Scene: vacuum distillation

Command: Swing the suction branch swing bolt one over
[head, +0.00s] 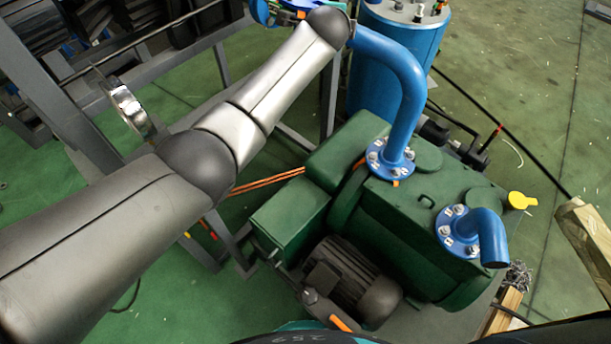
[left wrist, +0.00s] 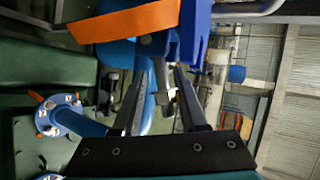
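My left arm reaches across the head view to the top of the blue suction pipe (head: 407,75), and the arm hides its gripper there. In the left wrist view my left gripper (left wrist: 169,70) has its two dark fingers apart, pointing at blue parts. A small grey metal piece (left wrist: 163,97) shows between the fingers; I cannot tell whether it is the swing bolt or whether a finger touches it. A blue bracket (left wrist: 190,30) and an orange strip (left wrist: 125,20) lie across the fingertip end.
The green pump (head: 400,225) stands below the pipe, with a bolted blue flange (head: 390,160) and a second blue elbow (head: 488,235). A blue tank (head: 400,45) stands behind. A grey metal frame (head: 75,130) is at left. Green floor (head: 520,90) is open at right.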

